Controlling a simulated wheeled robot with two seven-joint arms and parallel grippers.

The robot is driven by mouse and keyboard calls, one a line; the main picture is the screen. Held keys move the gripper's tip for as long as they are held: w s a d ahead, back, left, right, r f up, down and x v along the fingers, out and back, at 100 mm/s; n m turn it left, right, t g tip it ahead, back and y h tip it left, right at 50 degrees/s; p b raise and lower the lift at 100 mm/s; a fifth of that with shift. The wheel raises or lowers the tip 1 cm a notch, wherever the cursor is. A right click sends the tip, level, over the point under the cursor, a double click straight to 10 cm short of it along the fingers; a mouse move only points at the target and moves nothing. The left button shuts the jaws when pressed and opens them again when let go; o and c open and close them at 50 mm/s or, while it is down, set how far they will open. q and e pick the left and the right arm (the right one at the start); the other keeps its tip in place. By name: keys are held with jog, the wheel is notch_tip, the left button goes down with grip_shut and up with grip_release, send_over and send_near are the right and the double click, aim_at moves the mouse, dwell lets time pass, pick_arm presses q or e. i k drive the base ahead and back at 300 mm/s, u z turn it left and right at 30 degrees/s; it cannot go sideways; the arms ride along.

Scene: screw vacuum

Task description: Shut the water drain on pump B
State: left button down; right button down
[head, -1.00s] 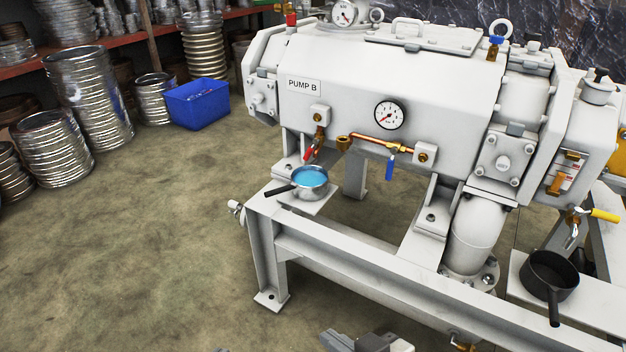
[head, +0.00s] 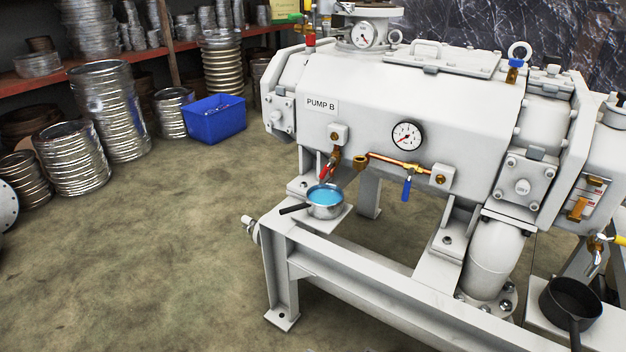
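Pump B is a large white machine (head: 440,100) with a "PUMP B" label (head: 321,105). A brass valve with a red lever (head: 327,168) sticks out of its front at lower left, the lever slanting down. A metal pan with a dark handle, holding blue liquid (head: 325,199), stands under this valve on the frame's ledge. I cannot tell whether liquid is running. A blue lever (head: 407,190) hangs down from a copper pipe line to the right. Neither of my grippers is in view.
A white steel frame (head: 380,285) carries the pump. A black pan (head: 571,302) sits below a yellow-handled tap (head: 618,240) at right. A blue bin (head: 214,120) and stacked metal rings (head: 108,110) stand at left. The floor (head: 150,250) at front left is clear.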

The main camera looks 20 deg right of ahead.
aim_at(331, 159)
jog(key=i, duration=0.6)
jog(key=z, duration=1.45)
jog(key=i, duration=0.5)
